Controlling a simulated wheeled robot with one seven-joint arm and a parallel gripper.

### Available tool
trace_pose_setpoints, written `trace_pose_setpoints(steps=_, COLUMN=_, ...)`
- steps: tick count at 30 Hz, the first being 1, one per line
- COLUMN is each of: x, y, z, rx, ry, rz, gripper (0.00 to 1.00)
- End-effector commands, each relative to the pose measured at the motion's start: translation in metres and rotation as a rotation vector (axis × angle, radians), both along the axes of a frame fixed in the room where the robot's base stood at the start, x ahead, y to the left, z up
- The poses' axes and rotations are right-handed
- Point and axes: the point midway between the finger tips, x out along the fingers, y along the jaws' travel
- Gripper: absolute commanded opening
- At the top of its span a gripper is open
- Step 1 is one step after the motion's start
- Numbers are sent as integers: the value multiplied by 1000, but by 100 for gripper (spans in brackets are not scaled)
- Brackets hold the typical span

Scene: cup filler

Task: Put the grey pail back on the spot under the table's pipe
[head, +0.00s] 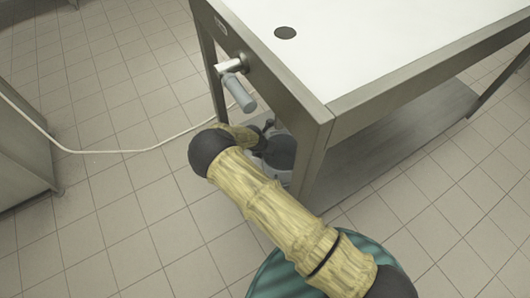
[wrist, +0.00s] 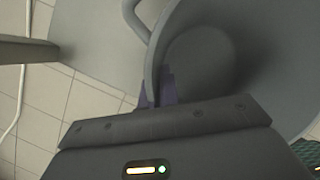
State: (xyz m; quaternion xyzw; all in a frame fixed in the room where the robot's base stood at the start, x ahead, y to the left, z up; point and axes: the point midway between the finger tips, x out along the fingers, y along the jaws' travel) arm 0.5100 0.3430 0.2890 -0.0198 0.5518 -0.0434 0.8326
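The grey pail (head: 283,152) is low beside the table's near leg, in the head view partly hidden by my arm and the table. In the wrist view the pail (wrist: 265,50) fills the upper right, its inside showing, with its handle (wrist: 134,18) at the top. My gripper (wrist: 158,92) has its purple fingers close on both sides of the pail's wall, pinching it. A flat grey round surface (wrist: 85,40) lies left of the pail. I cannot tell whether the pail touches the floor. The pipe (head: 237,88) sticks out from the table's left side, above my gripper.
The table (head: 400,35) has a white top with a dark hole (head: 285,33) and a lower shelf (head: 385,150). A table leg (head: 304,165) stands close right of the pail. A pale cable (head: 110,151) crosses the floor from a cabinet (head: 22,150).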

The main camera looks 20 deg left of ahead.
Motion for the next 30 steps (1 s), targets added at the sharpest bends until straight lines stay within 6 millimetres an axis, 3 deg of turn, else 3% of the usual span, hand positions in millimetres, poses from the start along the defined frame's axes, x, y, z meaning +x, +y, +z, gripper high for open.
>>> trace_pose_setpoints(steps=2, x=1, y=0, z=-9, rx=1, ry=-2, rz=0, gripper=0)
trace_pose_setpoints(steps=14, x=1, y=0, z=-12, rx=0, ry=-2, rz=0, gripper=0)
trace_pose_setpoints(steps=15, x=0, y=0, z=-11, rx=0, ry=-1, rz=-1, gripper=11)
trace_pose_setpoints(steps=18, x=0, y=0, z=-11, rx=0, ry=-1, rz=-1, gripper=25)
trace_pose_setpoints(steps=30, x=-1, y=1, z=-2, rx=2, ry=-2, rz=1, gripper=25)
